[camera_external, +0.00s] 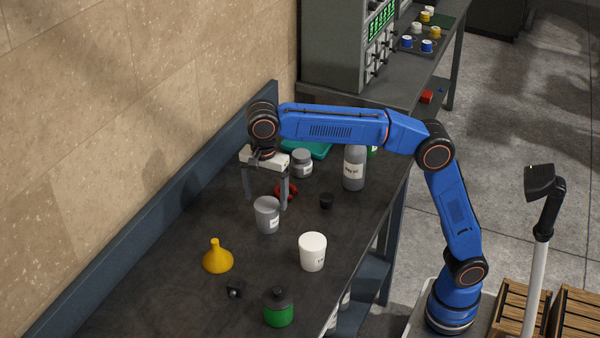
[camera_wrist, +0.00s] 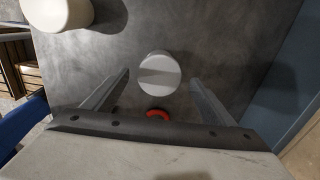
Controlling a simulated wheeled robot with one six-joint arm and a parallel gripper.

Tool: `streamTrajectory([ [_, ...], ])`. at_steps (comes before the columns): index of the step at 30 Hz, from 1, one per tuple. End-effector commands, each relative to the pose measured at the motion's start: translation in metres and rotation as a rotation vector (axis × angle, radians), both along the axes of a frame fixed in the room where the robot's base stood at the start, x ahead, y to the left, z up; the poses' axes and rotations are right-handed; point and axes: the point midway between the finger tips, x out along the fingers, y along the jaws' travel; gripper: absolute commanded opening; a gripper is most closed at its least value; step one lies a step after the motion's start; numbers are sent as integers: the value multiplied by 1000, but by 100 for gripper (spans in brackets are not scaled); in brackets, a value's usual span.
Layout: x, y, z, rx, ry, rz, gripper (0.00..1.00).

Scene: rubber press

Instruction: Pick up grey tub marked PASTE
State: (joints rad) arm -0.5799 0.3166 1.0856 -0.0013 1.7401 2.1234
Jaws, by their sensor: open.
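A grey tub (camera_external: 267,216) with a pale label stands upright on the dark bench; the label is too small to read. In the wrist view its round grey top (camera_wrist: 159,72) lies between the fingertips, with a shadow band across it. My gripper (camera_external: 266,202) points down, open and empty, with its fingers just above and behind the tub in the external view. The gripper's two fingers (camera_wrist: 160,76) also show in the wrist view, one on each side and apart from the tub.
A white tub (camera_external: 312,252) stands to the right front, a yellow funnel (camera_external: 217,257) to the left front. A red object (camera_external: 287,191) lies close behind the tub. A grey lidded jar (camera_external: 302,164) and grey bottle (camera_external: 354,168) stand farther back. The wall is left.

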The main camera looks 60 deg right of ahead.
Motion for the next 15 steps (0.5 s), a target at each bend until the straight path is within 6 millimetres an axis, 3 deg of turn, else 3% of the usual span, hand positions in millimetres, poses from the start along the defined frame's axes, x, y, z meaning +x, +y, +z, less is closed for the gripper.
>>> streamTrajectory([
  [8, -1, -1, -25, 0, 0, 0, 78],
  [15, -1, -1, -59, 0, 0, 1, 78],
])
